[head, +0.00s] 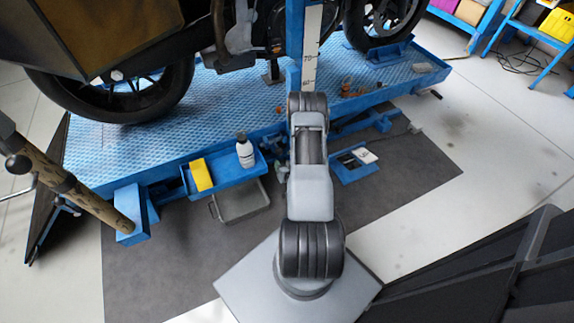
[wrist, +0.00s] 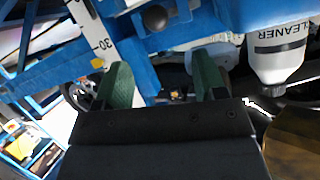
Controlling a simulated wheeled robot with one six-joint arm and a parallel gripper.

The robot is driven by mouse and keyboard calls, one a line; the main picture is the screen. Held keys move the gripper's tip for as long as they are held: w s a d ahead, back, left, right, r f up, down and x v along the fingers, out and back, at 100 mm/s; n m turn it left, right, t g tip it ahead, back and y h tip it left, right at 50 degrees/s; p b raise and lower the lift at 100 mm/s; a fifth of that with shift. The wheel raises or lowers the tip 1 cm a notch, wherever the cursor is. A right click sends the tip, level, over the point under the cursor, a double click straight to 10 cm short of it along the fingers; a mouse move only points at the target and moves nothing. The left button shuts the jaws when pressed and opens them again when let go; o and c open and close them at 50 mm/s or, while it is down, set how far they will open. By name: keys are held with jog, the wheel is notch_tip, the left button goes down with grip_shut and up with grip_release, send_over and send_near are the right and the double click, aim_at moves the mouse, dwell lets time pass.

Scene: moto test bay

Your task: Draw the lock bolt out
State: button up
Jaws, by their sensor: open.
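A black round knob (wrist: 155,17) sits on a blue bracket at the top of the wrist view. It looks like the head of the lock bolt; the bolt's shaft does not show. My gripper (wrist: 163,78) is open, its two green-padded fingers apart with nothing held between them. The knob lies beyond the fingertips, over the gap between them, and is not touched. In the head view my own arm covers the gripper and the knob. A blue post with a white scale (head: 312,45) rises behind the arm; the scale also shows in the wrist view (wrist: 97,45).
The blue lift platform (head: 225,85) carries a motorcycle. A blue tray (head: 232,177) at its front edge holds a white bottle (head: 245,152) and a yellow block (head: 201,174).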

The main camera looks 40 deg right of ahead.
jog(key=shift+v, duration=1)
